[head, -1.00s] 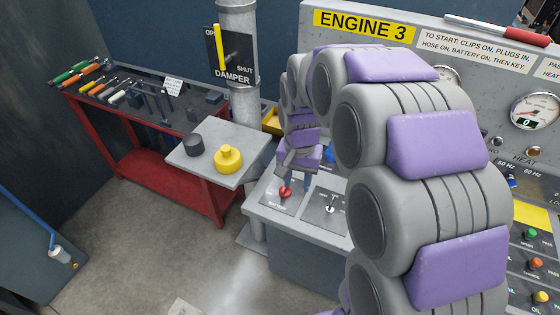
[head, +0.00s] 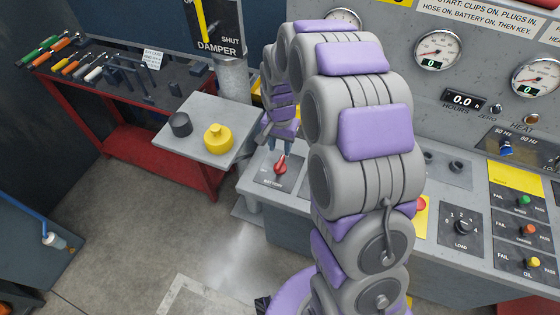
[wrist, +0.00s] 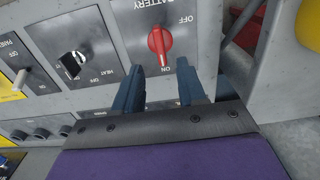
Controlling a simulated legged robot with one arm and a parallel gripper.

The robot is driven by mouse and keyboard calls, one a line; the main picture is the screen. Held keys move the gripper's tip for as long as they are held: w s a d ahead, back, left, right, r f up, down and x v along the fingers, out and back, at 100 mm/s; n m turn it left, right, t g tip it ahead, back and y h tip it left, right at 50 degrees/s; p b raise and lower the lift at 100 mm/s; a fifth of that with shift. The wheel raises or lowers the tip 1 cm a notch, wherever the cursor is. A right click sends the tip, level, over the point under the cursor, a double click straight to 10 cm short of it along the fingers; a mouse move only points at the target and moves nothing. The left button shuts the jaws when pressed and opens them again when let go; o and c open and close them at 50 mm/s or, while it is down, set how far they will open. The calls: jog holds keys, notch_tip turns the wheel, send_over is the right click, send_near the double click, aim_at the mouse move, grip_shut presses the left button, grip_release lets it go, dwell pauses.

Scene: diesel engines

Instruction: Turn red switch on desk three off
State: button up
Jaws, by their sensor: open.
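The red switch (head: 281,165) is a rotary knob on the battery panel at the left end of the grey desk. In the wrist view the red switch (wrist: 159,42) sits under the word BATTERY, with OFF at upper right and ON below. Its handle lines up roughly with ON. My gripper (wrist: 158,68) is open, its two blue fingers apart just short of the knob, one to each side. In the head view my gripper (head: 281,147) hangs right above the knob, partly hidden by my arm. No contact with the knob shows.
A side shelf left of the desk holds a yellow knobbed piece (head: 218,137) and a black cylinder (head: 180,124). A red tool bench (head: 150,150) stands behind. In the wrist view a heat switch (wrist: 73,65) sits left of the red switch. The floor in front is mostly clear.

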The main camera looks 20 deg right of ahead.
aim_at(280, 161)
notch_tip(280, 161, down, 8)
jog(key=shift+f+b, duration=0.1)
jog(key=shift+b, duration=0.45)
jog(key=shift+c, duration=0.4)
grip_shut()
